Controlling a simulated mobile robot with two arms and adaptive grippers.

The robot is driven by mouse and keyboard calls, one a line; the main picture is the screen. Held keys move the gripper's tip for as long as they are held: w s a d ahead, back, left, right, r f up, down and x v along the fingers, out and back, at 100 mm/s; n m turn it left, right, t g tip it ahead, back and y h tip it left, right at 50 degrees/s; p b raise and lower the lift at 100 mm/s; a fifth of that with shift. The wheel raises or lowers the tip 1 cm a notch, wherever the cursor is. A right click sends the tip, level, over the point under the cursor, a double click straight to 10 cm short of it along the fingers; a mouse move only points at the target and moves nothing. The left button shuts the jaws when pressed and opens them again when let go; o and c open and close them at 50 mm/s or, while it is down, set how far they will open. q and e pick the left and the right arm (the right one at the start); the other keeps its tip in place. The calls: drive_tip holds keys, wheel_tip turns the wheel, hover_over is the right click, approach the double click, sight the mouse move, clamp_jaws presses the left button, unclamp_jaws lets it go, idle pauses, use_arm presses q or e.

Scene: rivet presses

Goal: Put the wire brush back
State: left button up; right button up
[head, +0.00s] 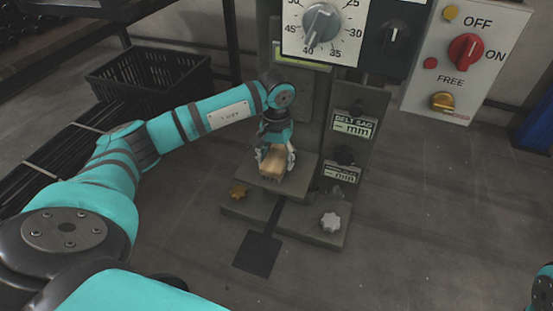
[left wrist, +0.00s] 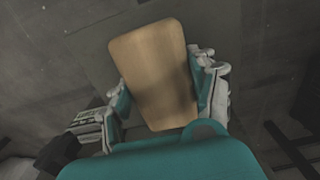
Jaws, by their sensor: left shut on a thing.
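The wire brush shows as a light wooden block (head: 271,167), and its broad wooden back (left wrist: 153,70) fills the middle of the left wrist view. My left gripper (head: 275,157) is shut on it, with one finger along each long side. The brush is over the raised grey plate (head: 262,187) at the foot of the press. I cannot tell whether it touches the plate. Its bristles are hidden. My right gripper is out of view; only a bit of teal arm shows at the lower right edge.
The press column (head: 356,115) with dials stands right behind the gripper. A black crate (head: 150,72) stands at the back left. The floor at right is clear.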

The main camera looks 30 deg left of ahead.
use_arm(q)
drive_tip(key=o, duration=1)
drive_tip(key=shift+f, duration=0.15)
drive_tip(key=shift+o, duration=0.2)
